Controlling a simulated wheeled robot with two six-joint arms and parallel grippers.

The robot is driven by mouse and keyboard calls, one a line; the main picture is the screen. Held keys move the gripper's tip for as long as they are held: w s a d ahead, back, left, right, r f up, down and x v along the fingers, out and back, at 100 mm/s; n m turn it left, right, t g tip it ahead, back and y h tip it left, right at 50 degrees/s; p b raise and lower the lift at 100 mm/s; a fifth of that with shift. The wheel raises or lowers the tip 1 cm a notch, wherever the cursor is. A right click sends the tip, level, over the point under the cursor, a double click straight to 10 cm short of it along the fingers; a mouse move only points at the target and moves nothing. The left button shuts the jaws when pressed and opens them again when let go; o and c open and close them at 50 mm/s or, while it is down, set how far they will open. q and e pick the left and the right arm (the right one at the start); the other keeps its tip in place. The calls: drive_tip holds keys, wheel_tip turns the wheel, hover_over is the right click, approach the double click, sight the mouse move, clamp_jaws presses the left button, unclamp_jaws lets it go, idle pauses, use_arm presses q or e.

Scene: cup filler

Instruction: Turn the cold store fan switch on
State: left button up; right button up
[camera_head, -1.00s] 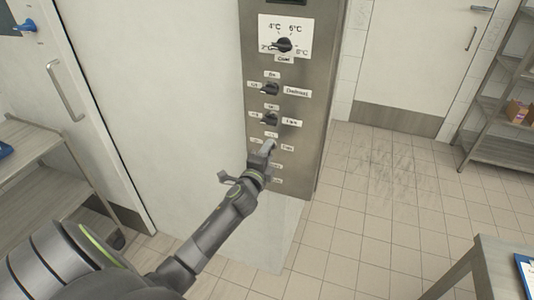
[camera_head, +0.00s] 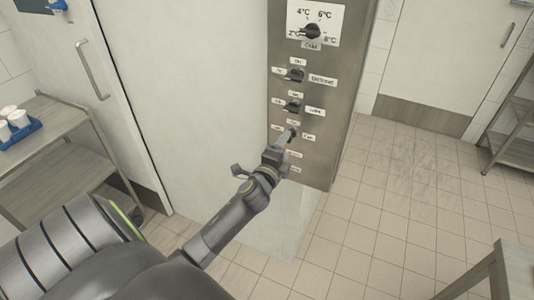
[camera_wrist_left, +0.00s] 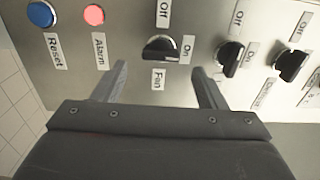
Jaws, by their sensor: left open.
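The fan switch is a dark knob on the steel control panel (camera_head: 345,75). In the left wrist view the fan switch (camera_wrist_left: 160,48) has an "Off" label above it, an "On" label to its right and a "Fan" label below. Its handle lies across the picture, one end toward "On". My left gripper (camera_wrist_left: 160,82) is open, a finger on either side, with the knob just beyond the fingertips; no contact shows. In the head view my left gripper (camera_head: 287,141) is at the lower panel and partly hides the switch. My right gripper is not in view.
Two other knobs (camera_wrist_left: 230,58) (camera_wrist_left: 291,64) sit close to the right in the wrist view. A red alarm light (camera_wrist_left: 93,15) and blue reset button (camera_wrist_left: 41,14) are at left. A cart (camera_head: 55,110) with a blue tray stands left; a table (camera_head: 515,270) is lower right.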

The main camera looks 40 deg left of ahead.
use_arm(q)
drive_tip(key=b+v, duration=0.2)
drive_tip(key=v, duration=1.2)
drive_tip(key=shift+d, duration=0.1)
